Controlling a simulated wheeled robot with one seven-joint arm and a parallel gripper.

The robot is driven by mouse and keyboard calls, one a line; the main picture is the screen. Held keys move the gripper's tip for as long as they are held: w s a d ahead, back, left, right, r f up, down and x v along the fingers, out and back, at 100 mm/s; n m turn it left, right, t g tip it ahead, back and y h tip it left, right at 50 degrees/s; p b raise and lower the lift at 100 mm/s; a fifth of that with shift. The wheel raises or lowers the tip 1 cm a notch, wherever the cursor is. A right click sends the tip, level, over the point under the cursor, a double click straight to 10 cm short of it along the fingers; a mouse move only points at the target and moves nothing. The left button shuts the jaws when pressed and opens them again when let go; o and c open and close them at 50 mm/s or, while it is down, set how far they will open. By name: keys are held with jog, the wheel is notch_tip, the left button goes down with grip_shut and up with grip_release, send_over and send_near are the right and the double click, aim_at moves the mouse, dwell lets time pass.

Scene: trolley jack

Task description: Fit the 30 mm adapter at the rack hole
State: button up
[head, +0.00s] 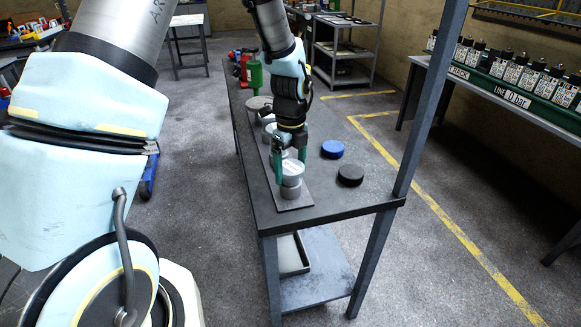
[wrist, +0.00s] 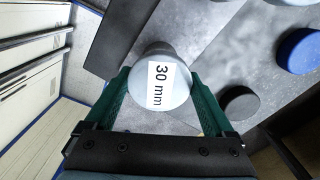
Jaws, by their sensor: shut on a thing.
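The 30 mm adapter (wrist: 155,103) is a light grey round piece with a white "30 mm" label on top. My gripper (wrist: 158,92) is shut on it, with one green finger on each side. In the head view, my gripper (head: 290,172) holds the adapter (head: 292,170) over the near end of a long dark rack plate (head: 293,204) on the workbench. A darker grey round part (head: 291,191) shows directly below the adapter. I cannot tell whether the adapter rests there. No rack hole is visible under it.
A blue round piece (head: 332,149) and a black one (head: 350,175) lie on the workbench (head: 335,205), right of the plate. More grey pieces (head: 268,121) stand farther along the plate, partly hidden by my arm. A green bottle (head: 254,76) stands at the far end.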

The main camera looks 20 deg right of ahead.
jog(key=shift+f, duration=0.1)
jog(key=o, duration=1.3)
jog(key=shift+c, duration=0.2)
notch_tip(320, 180, up, 11)
jog(key=b, duration=0.2)
jog(key=shift+f, duration=0.1)
jog(key=s+a+n, duration=0.2)
jog(key=a+n, duration=1.3)
jog(key=s+a+f+n+t, duration=0.1)
jog(key=s+a+n, duration=0.1)
jog(key=a+n, duration=1.3)
jog(key=shift+t, duration=0.3)
